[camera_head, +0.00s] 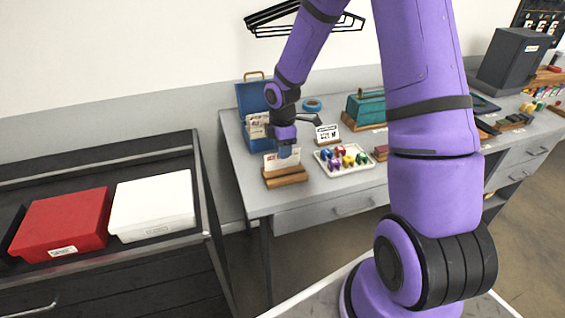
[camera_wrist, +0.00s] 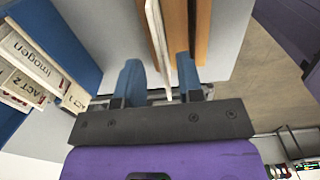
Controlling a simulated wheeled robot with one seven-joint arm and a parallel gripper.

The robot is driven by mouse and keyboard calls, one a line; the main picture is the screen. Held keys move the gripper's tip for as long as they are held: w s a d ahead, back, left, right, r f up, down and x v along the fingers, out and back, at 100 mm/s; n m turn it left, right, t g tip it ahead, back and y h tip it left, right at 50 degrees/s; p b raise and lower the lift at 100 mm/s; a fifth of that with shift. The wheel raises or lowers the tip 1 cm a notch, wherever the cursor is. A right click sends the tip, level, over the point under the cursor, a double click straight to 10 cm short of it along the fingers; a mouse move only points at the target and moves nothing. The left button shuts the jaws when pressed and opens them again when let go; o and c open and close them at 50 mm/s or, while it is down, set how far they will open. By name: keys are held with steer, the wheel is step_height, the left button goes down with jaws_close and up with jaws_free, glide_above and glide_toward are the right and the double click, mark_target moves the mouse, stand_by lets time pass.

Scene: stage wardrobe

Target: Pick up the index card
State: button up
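The white index card (camera_head: 270,163) with red print stands upright in a slotted wooden holder (camera_head: 288,179) near the front edge of the grey desk. My gripper (camera_head: 285,152) is just above it, pointing down. In the wrist view the card (camera_wrist: 157,35) shows nearly edge-on between the two blue fingers of my gripper (camera_wrist: 158,70). The fingers are apart, with a clear gap on the left side of the card; the right finger is close to it. The holder (camera_wrist: 203,25) lies beyond the fingertips.
A blue box (camera_head: 252,97) of cards stands behind left; its labelled cards (camera_wrist: 25,75) are close in the wrist view. A white tray (camera_head: 345,167) of coloured pieces and a small sign (camera_head: 327,133) are to the right. A teal box (camera_head: 366,107) stands farther back.

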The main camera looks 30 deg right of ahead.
mark_target(282, 161)
step_height(282, 161, down, 5)
steer(key=shift+s+a+r, duration=0.1)
steer(key=shift+c, duration=0.2)
jaws_close()
